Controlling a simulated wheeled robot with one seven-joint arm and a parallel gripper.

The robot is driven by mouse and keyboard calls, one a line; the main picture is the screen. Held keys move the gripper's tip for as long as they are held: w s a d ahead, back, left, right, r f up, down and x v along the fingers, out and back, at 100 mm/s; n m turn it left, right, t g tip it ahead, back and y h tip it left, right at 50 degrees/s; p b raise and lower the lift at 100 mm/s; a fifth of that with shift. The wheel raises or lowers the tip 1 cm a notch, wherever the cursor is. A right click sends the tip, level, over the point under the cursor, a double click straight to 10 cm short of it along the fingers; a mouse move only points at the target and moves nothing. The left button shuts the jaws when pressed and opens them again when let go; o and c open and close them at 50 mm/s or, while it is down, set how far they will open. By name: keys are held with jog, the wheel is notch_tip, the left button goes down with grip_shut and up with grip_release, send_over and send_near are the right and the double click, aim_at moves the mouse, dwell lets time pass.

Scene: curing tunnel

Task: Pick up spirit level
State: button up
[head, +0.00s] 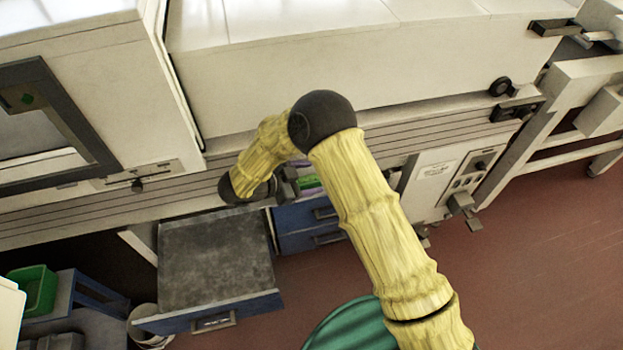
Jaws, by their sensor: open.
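My arm in its yellow sleeve reaches across the middle of the head view, bends at a black elbow and drops to a dark wrist. My gripper (289,184) shows only as a small dark shape, partly hidden by the arm, above the blue drawer unit. A green and purple item or items (309,182) lie just right of it, at the top of that unit. I cannot tell whether one of these is the spirit level; no spirit level can be clearly made out. Nothing is seen held in my gripper.
The blue drawer unit (305,240) stands under the long cream machine (290,60). A pulled-out drawer with a bare grey surface (215,262) is to its left. A green bin (36,290) is at lower left. Red floor (530,260) is open at right.

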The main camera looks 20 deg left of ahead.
aim_at(307, 178)
grip_shut()
dwell(0.3)
dwell(0.3)
notch_tip(307, 178, up, 10)
dwell(0.4)
dwell(0.4)
